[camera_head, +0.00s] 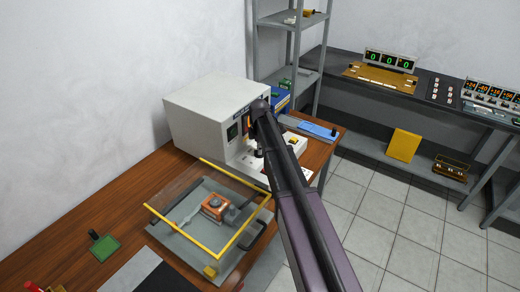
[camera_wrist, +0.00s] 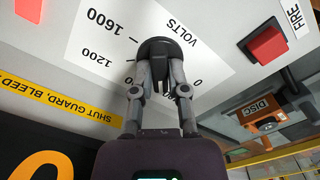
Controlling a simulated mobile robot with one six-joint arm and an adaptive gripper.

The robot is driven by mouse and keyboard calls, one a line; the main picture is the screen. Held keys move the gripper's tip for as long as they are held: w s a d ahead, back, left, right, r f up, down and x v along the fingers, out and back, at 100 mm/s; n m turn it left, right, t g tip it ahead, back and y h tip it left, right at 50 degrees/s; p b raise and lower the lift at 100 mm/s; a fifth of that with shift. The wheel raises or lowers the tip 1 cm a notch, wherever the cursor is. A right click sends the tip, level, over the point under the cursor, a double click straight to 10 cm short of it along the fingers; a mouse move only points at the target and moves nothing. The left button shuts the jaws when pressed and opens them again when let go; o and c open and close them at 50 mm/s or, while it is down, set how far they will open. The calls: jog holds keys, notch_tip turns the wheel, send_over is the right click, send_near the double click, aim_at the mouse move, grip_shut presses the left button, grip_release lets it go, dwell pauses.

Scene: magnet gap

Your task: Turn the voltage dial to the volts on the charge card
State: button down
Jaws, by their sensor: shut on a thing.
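The black voltage dial (camera_wrist: 165,47) sits on a white scale plate (camera_wrist: 90,40) marked VOLTS, with 0, 1200 and 1600 legible in the wrist view. My gripper (camera_wrist: 160,72) is shut on the dial, one finger on each side. The fingers cover part of the scale, and I cannot tell which mark the dial points at. In the head view my arm hides the dial on the front of the pale grey power unit (camera_head: 203,100). I cannot make out a charge card with readable volts.
A red FIRE button (camera_wrist: 267,43) is beside the dial. A yellow-edged clear guard (camera_head: 185,170) stands on the wooden bench in front of the unit, around an orange block (camera_head: 215,205). A blue clipboard (camera_head: 318,130) lies at the bench's right end.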

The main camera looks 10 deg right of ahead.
jog(key=shift+s+n, duration=0.1)
jog(key=shift+n, duration=0.3)
jog(key=c, duration=0.6)
grip_release()
jog(key=shift+c, duration=0.2)
jog(key=shift+m, duration=0.3)
